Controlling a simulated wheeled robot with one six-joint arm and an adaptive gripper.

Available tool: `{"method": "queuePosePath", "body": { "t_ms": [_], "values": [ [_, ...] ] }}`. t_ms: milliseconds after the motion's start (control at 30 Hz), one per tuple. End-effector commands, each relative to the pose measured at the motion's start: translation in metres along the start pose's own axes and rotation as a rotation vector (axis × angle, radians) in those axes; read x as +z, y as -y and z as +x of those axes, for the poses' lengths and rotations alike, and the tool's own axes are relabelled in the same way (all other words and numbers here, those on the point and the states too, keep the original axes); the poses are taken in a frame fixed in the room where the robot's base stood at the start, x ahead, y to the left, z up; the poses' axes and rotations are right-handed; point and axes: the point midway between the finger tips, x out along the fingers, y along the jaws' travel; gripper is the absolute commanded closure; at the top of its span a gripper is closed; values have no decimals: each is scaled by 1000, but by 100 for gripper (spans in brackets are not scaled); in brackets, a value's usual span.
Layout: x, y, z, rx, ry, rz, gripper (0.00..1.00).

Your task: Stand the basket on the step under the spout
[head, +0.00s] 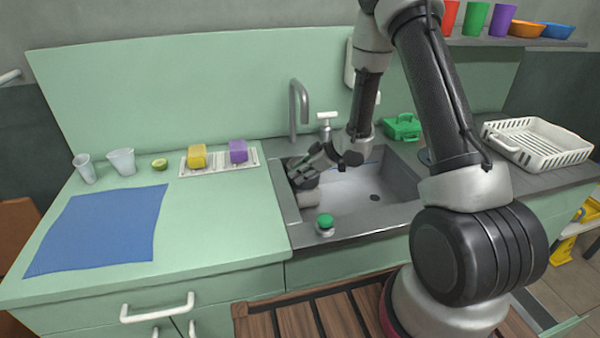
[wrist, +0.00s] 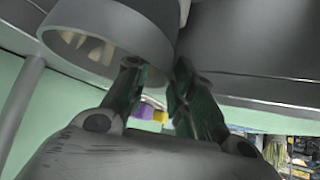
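No sugarcane press shows; the tap (head: 298,108) over the grey sink (head: 282,205) is the only spout-like thing. A small green handled container (head: 402,126) stands behind the sink's right end, and a white slatted basket-like rack (head: 541,142) sits on the right counter. I cannot tell which is the task's basket. My gripper (head: 294,172) is at the sink's left end, away from both. In the wrist view its fingers (wrist: 156,75) are apart with a gap between them, beside a grey round vessel (wrist: 105,35). Contact is unclear.
A green-capped item (head: 325,225) stands on the sink's front edge. A yellow sponge (head: 197,156) and purple sponge (head: 238,151) lie left of the sink. A blue cloth (head: 100,230) covers the left counter. A slatted wooden platform (head: 310,320) lies below the front.

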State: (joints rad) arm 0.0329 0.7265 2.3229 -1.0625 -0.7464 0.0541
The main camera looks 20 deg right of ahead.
Motion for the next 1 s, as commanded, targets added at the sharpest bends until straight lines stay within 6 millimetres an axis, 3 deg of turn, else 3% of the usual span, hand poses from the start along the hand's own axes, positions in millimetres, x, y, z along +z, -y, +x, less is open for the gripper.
{"method": "queuePosePath", "body": {
  "t_ms": [367, 467, 800, 1000],
  "values": [
    [-2, 0, -4, 1, 0, 0, 67],
    [-2, -1, -16, 3, -1, 1, 67],
    [-2, -1, -91, 5, -1, 1, 67],
    [-2, -1, -117, 2, -1, 0, 67]
  ]
}}
